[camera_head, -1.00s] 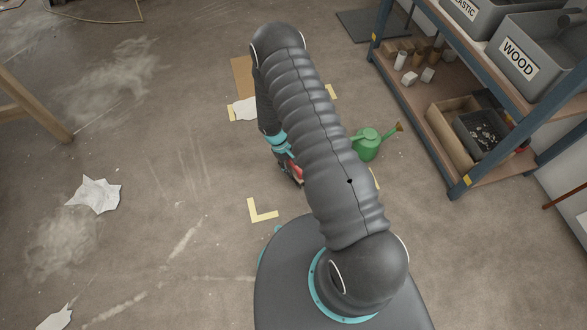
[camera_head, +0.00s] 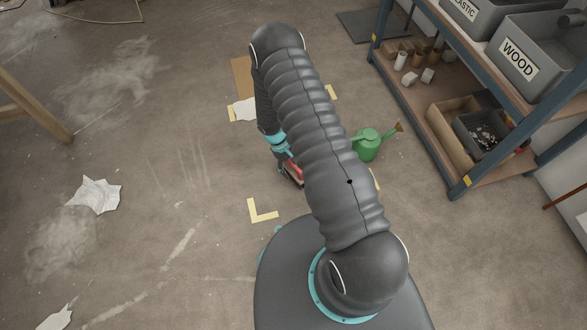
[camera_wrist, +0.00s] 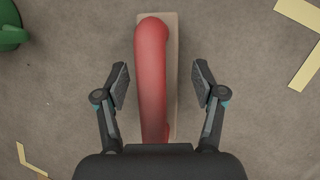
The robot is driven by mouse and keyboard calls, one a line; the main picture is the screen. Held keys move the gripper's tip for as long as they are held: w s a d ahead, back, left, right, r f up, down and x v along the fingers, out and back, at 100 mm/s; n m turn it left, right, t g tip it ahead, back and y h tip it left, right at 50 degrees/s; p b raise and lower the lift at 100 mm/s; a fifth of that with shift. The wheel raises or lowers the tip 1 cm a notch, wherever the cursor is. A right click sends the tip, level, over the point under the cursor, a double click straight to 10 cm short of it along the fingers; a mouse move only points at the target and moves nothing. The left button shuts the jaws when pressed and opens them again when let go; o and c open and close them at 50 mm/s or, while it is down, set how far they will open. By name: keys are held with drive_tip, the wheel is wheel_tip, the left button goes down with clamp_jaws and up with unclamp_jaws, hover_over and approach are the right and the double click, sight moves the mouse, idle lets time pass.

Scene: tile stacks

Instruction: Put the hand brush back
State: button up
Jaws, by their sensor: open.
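The hand brush (camera_wrist: 152,80) lies below my gripper in the wrist view, with a red curved handle above a pale beige block. In the head view a small red part of the brush (camera_head: 294,172) shows beside my arm; the rest is hidden behind the arm. My gripper (camera_wrist: 160,85) is open, with one finger on each side of the brush. Both fingers look apart from it, with floor visible in the gaps. The near end of the brush is hidden behind the gripper body.
A green watering can (camera_head: 367,143) stands right of my arm. Yellow tape corners (camera_head: 262,212) mark the floor around the brush. A shelf (camera_head: 425,113) with grey bins stands at the right. Crumpled paper (camera_head: 96,195) lies left on otherwise open floor.

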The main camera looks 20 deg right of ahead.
drive_tip(key=w+a+r+m+t, duration=0.1)
drive_tip(key=w+r, duration=0.1)
drive_tip(key=r, duration=1.1)
drive_tip(key=w+a+r+t, duration=0.1)
drive_tip(key=w+r, duration=0.2)
drive_tip(key=r, duration=1)
drive_tip(key=s+r+m+t+y, duration=0.1)
drive_tip(key=s+r, duration=0.2)
drive_tip(key=r, duration=0.5)
drive_tip(key=s+r+t+y, duration=0.1)
drive_tip(key=s+r, duration=0.1)
drive_tip(key=r, duration=0.5)
drive_tip(key=s+d+r+m+t, duration=0.1)
drive_tip(key=s+r+t, duration=0.1)
drive_tip(key=s+r, duration=0.6)
drive_tip(key=s+d+r+m+t+y, duration=0.1)
drive_tip(key=s+r+t, duration=0.2)
drive_tip(key=s+r, duration=0.5)
drive_tip(key=s, duration=0.6)
drive_tip(key=shift+r, duration=0.2)
